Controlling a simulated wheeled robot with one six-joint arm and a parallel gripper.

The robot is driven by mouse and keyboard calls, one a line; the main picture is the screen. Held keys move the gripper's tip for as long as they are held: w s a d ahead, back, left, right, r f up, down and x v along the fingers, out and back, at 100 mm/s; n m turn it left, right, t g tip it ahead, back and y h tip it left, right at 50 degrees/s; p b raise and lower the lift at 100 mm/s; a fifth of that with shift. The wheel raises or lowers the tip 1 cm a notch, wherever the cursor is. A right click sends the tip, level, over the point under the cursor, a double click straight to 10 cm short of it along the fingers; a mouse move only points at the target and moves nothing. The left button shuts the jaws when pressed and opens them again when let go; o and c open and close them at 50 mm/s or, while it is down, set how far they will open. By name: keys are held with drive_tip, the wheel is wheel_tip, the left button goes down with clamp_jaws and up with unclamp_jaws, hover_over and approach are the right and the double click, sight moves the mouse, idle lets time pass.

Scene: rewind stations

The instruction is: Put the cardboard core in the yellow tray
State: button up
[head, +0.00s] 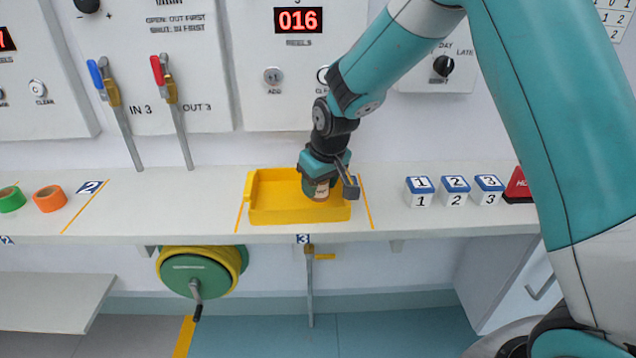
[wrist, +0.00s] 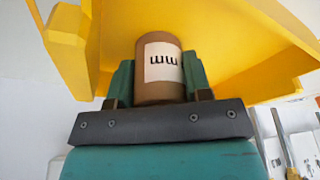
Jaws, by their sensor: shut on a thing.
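The cardboard core (wrist: 160,68) is a brown cylinder with a white label bearing dark marks. In the wrist view my gripper (wrist: 158,85) is shut on it, with a green finger on each side. In the head view my gripper (head: 320,187) is over the right part of the yellow tray (head: 285,214), and the core (head: 321,189) shows partly between the fingers. The tray stands on the white shelf between two orange lines. Its yellow walls (wrist: 240,45) surround the core's far side in the wrist view. I cannot tell whether the core touches the tray floor.
Numbered blue-and-white blocks (head: 455,190) and a red item (head: 518,186) stand to the right on the shelf (head: 150,205). Green and orange tape rolls (head: 50,198) lie at the left. Levers (head: 172,100) rise behind the shelf. A green-and-yellow reel (head: 198,272) hangs below its edge.

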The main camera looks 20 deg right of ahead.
drive_tip(key=shift+f, duration=0.2)
drive_tip(key=o, duration=0.6)
drive_tip(key=shift+r, duration=0.1)
drive_tip(key=a+v, duration=0.1)
drive_tip(key=v, duration=1.1)
drive_tip(key=s+a+r+n+g+y, duration=0.1)
drive_tip(key=s+a, duration=0.1)
drive_tip(key=s, duration=0.7)
drive_tip(key=s+a+r+n+g+y, duration=0.1)
drive_tip(key=s+a, duration=0.1)
drive_tip(key=s, duration=0.7)
drive_tip(key=s+a+r+n+g+y, duration=0.1)
drive_tip(key=s, duration=0.9)
drive_tip(key=shift+a+r+n+p, duration=0.3)
drive_tip(key=shift+a+r+p, duration=0.05)
drive_tip(key=shift+a+r, duration=0.05)
